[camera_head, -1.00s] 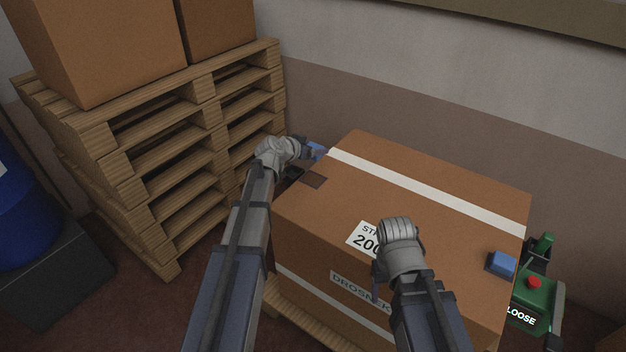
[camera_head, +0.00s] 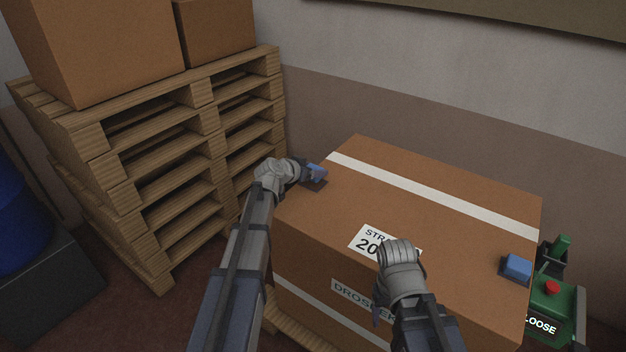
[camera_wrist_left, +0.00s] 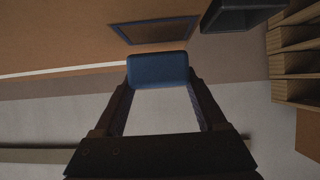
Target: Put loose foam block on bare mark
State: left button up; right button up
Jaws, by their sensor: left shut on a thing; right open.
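A blue foam block (camera_head: 318,172) is held by my left gripper (camera_head: 309,174) at the left corner of the big cardboard box (camera_head: 440,222). In the left wrist view the block (camera_wrist_left: 158,70) sits between both fingertips. A dark, rectangular bare mark (camera_head: 314,186) lies on the box top just below the block in the head view. In the left wrist view the mark (camera_wrist_left: 155,31) shows beyond the block, and the block appears apart from it. My right gripper (camera_head: 384,292) is over the front of the box, open, its fingers mostly hidden by its own wrist.
Another blue block (camera_head: 517,267) sits at the box's right corner. A pallet stack (camera_head: 170,160) with cartons is at left. A dark object (camera_wrist_left: 238,14), unclear, shows in the wrist view. The wall is behind.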

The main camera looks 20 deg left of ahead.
pick_arm(q)
jog(key=shift+f+b, duration=0.6)
jog(key=shift+f, duration=0.5)
pick_arm(e)
jog(key=shift+f, duration=1.1)
pick_arm(q)
jog(key=shift+f, duration=0.1)
pick_arm(e)
jog(key=shift+f, duration=0.1)
pick_arm(q)
jog(key=shift+f, duration=0.15)
jog(key=o, duration=1.3)
jog(key=shift+c, duration=0.2)
jog(key=shift+r, duration=0.2)
jog(key=shift+s+r, duration=0.1)
jog(key=shift+r, duration=0.15)
jog(key=p+v, duration=0.5)
jog(key=v, duration=0.5)
jog(key=shift+s+r, duration=0.1)
jog(key=shift+s, duration=0.2)
jog(key=shift+s+a+r+p, duration=0.15)
jog(key=shift+s+a+p, duration=0.15)
jog(key=shift+s+p, duration=0.15)
pick_arm(e)
jog(key=shift+r, duration=3)
